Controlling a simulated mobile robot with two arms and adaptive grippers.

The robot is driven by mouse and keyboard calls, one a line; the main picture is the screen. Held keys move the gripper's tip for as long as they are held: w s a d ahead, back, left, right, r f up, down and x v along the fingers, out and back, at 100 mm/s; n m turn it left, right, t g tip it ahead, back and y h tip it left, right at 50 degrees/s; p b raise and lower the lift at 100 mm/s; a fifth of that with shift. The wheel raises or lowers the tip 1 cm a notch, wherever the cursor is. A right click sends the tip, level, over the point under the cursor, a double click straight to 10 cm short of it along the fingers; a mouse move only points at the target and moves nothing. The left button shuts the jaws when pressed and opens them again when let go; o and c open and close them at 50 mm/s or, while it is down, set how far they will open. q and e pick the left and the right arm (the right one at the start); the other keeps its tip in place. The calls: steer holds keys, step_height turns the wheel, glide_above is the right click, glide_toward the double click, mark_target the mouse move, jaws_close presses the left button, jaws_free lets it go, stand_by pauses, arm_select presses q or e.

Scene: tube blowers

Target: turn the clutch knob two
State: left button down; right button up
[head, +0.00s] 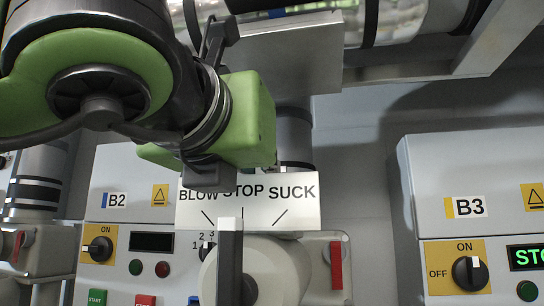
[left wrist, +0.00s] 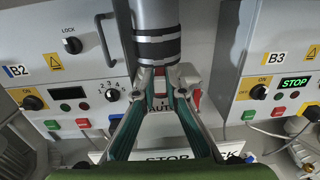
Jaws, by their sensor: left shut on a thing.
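My left gripper (left wrist: 161,80) points away from me at the middle machine, below a grey pipe. Its fingers close around a small grey part, which looks like the clutch knob (left wrist: 160,84), just above partly hidden letters reading "AUT". The fingers hide much of it, so its angle cannot be told. In the head view my green left gripper body is above the white BLOW STOP SUCK plate (head: 300,212), and the fingertips and the held part are hidden there. My right gripper is in neither view.
A round beige hub (head: 278,270) with an upright lever stands in front of the middle machine. A numbered knob (left wrist: 112,95) and a red part (head: 336,265) flank it. Panels B2 (head: 130,180) and B3 (head: 480,180) have black ON/OFF knobs. Pipes and a metal frame lie overhead.

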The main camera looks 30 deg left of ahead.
arm_select(q)
steer(key=shift+f+n+y, duration=0.15)
steer(key=shift+n+y, duration=0.15)
steer(key=shift+y, duration=0.1)
steer(key=c, duration=2.1)
jaws_free()
steer(key=v, duration=1.1)
steer(key=shift+s+d, duration=0.15)
steer(key=shift+s, duration=0.25)
